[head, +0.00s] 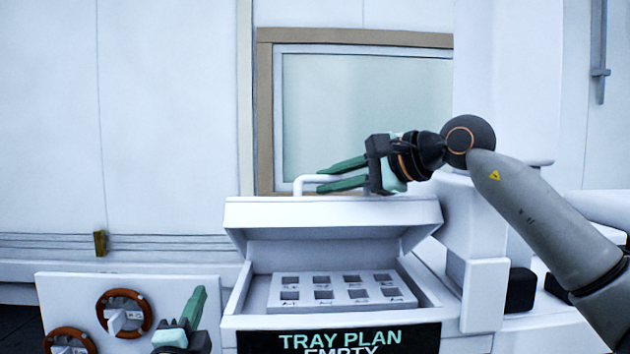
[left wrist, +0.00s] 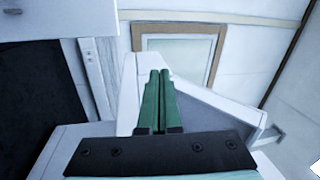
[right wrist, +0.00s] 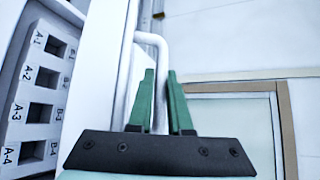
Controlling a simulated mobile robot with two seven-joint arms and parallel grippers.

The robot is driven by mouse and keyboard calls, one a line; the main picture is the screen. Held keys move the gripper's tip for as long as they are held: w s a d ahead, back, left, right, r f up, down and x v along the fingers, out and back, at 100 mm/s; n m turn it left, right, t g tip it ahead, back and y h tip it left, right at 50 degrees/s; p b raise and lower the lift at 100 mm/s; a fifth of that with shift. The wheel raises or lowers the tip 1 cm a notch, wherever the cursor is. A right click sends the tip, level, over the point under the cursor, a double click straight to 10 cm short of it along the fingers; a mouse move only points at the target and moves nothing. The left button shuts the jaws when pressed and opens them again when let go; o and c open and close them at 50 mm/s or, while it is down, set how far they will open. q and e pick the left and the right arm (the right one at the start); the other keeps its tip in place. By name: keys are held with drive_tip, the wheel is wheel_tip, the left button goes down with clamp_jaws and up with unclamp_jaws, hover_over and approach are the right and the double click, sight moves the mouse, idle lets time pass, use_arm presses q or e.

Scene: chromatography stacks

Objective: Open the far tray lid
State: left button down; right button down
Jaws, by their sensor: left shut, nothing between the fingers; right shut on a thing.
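The white tray lid (head: 330,213) is raised above its tray box, leaving a front gap through which the inside shows. A white bar handle (head: 302,181) stands on the lid. My right gripper (head: 321,178) is shut on this handle; the right wrist view shows the handle bar (right wrist: 160,100) between its green fingers (right wrist: 161,75). My left gripper (head: 199,292) is lower left of the box, shut and empty, apart from the lid. Its fingers (left wrist: 160,75) lie together in the left wrist view. The fingers partly cover the handle in the head view.
A white well rack (head: 340,303) with labelled, empty-looking square wells sits inside the box. A sign (head: 340,340) reading "TRAY PLAN EMPTY" is on the front. A white panel with two brown ring wheels (head: 124,296) stands at left. A framed window (head: 380,100) is behind.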

use_arm(q)
drive_tip(key=s+d+r+m+t+y, duration=0.1)
drive_tip(key=s+r+t, duration=0.1)
drive_tip(key=r, duration=0.6)
drive_tip(key=s+d+r+m+t, duration=0.1)
drive_tip(key=r, duration=0.6)
wheel_tip(320, 180, up, 9)
drive_tip(key=m+g+h, duration=0.3)
drive_tip(key=m+g, duration=0.1)
drive_tip(key=m, duration=0.5)
hover_over(315, 203)
drive_tip(key=s+a, duration=0.4)
drive_tip(key=s+d+m+g+y, duration=0.2)
drive_tip(key=s+d+m+g, duration=0.3)
drive_tip(key=m, duration=0.4)
drive_tip(key=shift+g, duration=0.5)
drive_tip(key=x, duration=0.9)
drive_tip(key=shift+w+a, duration=0.35)
drive_tip(key=shift+a, duration=0.05)
